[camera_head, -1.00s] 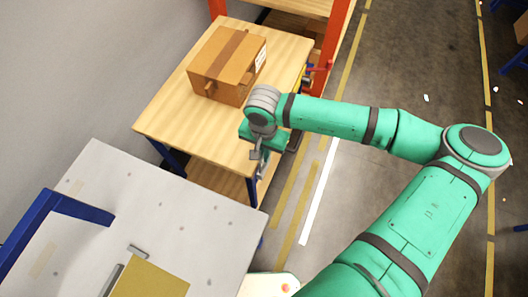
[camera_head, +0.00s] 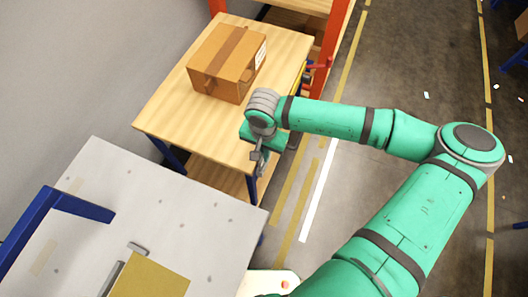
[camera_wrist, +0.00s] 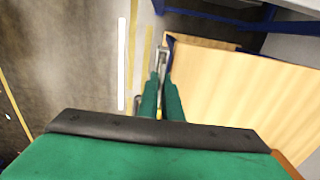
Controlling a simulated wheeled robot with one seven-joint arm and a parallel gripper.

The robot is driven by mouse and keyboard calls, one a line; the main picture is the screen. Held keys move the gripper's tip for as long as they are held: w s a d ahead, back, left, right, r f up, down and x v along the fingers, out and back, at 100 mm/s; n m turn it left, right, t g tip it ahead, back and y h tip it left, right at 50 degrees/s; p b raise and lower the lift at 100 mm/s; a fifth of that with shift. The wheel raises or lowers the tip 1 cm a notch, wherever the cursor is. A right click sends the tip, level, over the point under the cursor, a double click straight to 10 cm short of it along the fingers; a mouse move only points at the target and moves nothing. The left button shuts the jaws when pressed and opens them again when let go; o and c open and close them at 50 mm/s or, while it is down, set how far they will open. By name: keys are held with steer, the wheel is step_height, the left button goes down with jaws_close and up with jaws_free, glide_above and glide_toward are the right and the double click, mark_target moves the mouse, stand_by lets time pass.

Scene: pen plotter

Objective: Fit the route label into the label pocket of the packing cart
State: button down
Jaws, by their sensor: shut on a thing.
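The packing cart, seemingly the wooden-topped table on blue legs (camera_head: 170,118), stands left of my gripper in the head view. Its top (camera_wrist: 235,95) fills the right of the wrist view. My gripper (camera_head: 262,164) points down at the cart's near right edge, and its fingers (camera_wrist: 161,72) are close together there. They are shut on a small thin grey piece, seemingly the route label, mostly hidden between them. I cannot make out the label pocket or tell whether the piece touches the cart.
A cardboard box (camera_head: 229,62) sits on the cart's far part. A grey table (camera_head: 175,215) with a blue frame and a tan panel (camera_head: 150,277) is at the near left. An orange-framed shelf (camera_head: 328,58) stands behind. Open floor with painted lines lies to the right.

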steer(key=shift+f, duration=0.9)
steer(key=c, duration=1.9)
jaws_free()
steer(key=shift+o, duration=0.2)
step_height(320, 180, up, 11)
steer(key=shift+f, duration=0.1)
steer(key=shift+s+f, duration=0.1)
